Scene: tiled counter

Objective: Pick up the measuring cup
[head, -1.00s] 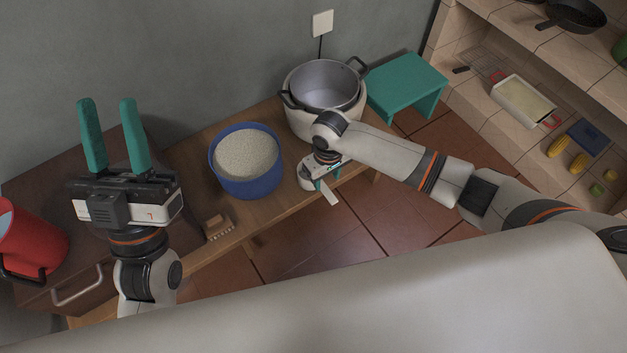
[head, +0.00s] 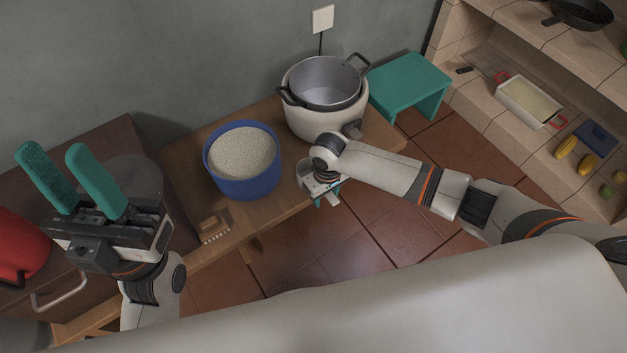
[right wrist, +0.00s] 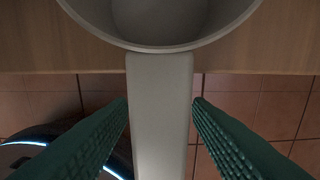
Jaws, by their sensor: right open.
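The measuring cup shows in the right wrist view as a pale grey round bowl (right wrist: 165,28) with a flat straight handle (right wrist: 160,90) pointing back towards me. The bowl is over the wooden table edge, and the handle sticks out past it. My right gripper (right wrist: 160,125) is open, with one green finger on each side of the handle and a gap on both sides. In the head view, my right gripper (head: 326,192) is at the table's front edge and partly hides the cup (head: 304,176). My left gripper (head: 54,152) is raised at the left, open and empty.
A blue tub of pale grains (head: 243,180) stands left of the cup, with a small brush (head: 213,228) nearby. A pot (head: 325,85) sits on a white cooker (head: 310,127) behind. A red container (head: 20,245) is at far left, a green stool (head: 408,85) at right.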

